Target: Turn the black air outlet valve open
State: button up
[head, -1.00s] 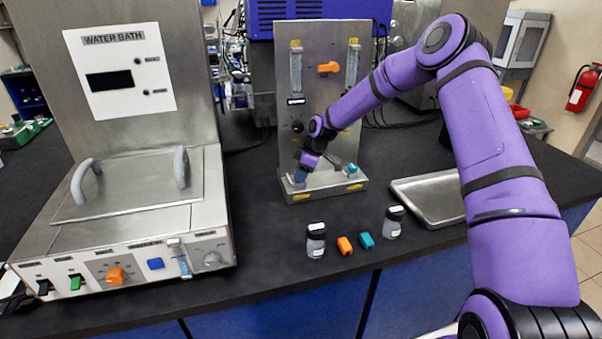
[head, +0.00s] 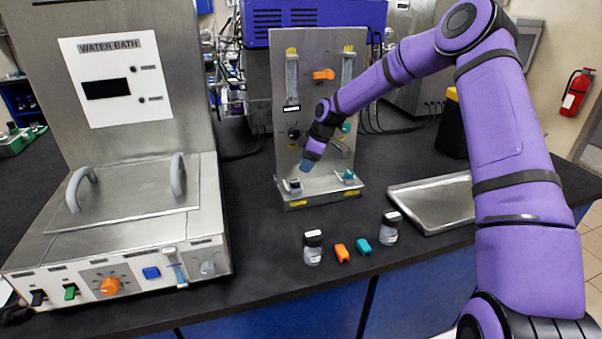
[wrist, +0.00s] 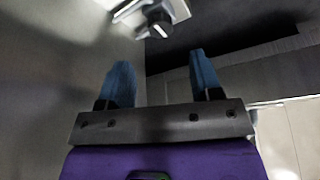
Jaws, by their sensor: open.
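A small black valve (head: 292,186) sits at the left end of the metal base of the upright panel. A dark valve-like part on a light metal block also shows at the top of the wrist view (wrist: 156,20), blurred. My gripper (head: 306,166) is above and slightly right of the black valve in the head view, apart from it. In the wrist view my gripper (wrist: 162,78) has its two blue fingers spread with nothing between them. The valve-like part lies beyond the fingertips. I cannot tell the valve's exact setting.
The steel panel (head: 306,50) carries an orange valve (head: 323,74) and a black knob (head: 293,133). A teal valve (head: 349,176) sits at the base's right end. Bottles, small orange and teal pieces, and a metal tray (head: 432,203) lie in front and right.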

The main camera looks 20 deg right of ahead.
jog(key=shift+v, duration=1.5)
jog(key=s+r+m+t+h, duration=0.1)
jog(key=s+r+m+h, duration=0.45)
jog(key=s+r, duration=1.65)
jog(key=s+d+r+m+t, duration=0.1)
jog(key=s+m, duration=0.3)
jog(key=s, duration=0.9)
jog(key=s+d+r+m+t+y, duration=0.1)
jog(key=s+r+m, duration=0.2)
jog(key=s, duration=1)
jog(key=shift+d+m+t, duration=0.3)
jog(key=shift+m, duration=0.25)
